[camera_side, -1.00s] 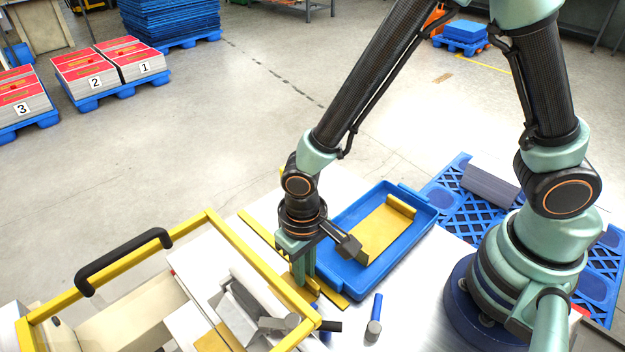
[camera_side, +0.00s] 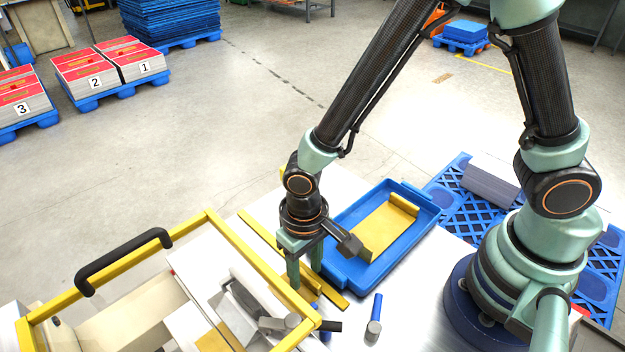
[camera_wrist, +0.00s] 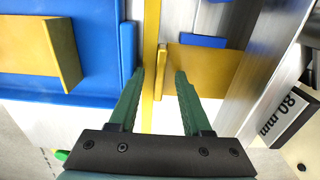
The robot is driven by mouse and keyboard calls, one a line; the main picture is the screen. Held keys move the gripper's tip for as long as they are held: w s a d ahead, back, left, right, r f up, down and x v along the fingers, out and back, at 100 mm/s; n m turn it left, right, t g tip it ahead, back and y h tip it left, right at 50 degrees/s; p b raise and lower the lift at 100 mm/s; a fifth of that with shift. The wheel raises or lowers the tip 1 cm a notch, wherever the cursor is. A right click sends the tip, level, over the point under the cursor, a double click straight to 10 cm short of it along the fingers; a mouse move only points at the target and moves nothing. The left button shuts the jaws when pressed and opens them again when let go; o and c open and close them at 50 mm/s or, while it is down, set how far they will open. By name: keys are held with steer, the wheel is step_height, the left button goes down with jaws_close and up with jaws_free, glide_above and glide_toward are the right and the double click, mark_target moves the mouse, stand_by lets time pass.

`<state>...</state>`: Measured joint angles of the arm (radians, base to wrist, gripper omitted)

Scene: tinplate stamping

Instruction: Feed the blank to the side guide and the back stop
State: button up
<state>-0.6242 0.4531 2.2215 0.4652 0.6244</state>
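My gripper (camera_wrist: 160,76) is open, with its fingertips apart; in the side view it points down (camera_side: 306,280) between the blue tray and the yellow frame. In the wrist view a gold-coloured blank (camera_wrist: 208,72) lies flat ahead of the right finger. Its raised left edge (camera_wrist: 163,70) shows between the fingers, beside a thin yellow strip (camera_wrist: 150,40). I cannot tell whether a finger touches it. A small blue piece (camera_wrist: 203,41) sits at its upper edge. Which parts are the side guide and back stop is unclear.
A blue tray (camera_side: 423,231) holds another gold plate (camera_side: 380,232) with a raised end. The yellow frame (camera_side: 262,262) with a black handle (camera_side: 122,260) stands beside my gripper. A blue-handled tool (camera_side: 375,315) lies on the white table. An "80 mm" label (camera_wrist: 288,115) shows at right.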

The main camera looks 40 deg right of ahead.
step_height(320, 180, up, 12)
stand_by(0.7)
steer(key=d+r+t, duration=0.2)
steer(key=d+r, duration=0.4)
steer(key=d, duration=0.3)
steer(key=w+d+r+t, duration=0.1)
steer(key=d+r+t, duration=0.2)
steer(key=d, duration=0.7)
step_height(320, 180, up, 3)
steer(key=shift+w+d+f+t, duration=0.1)
steer(key=shift+w+d+t, duration=0.15)
steer(key=shift+w+t, duration=0.05)
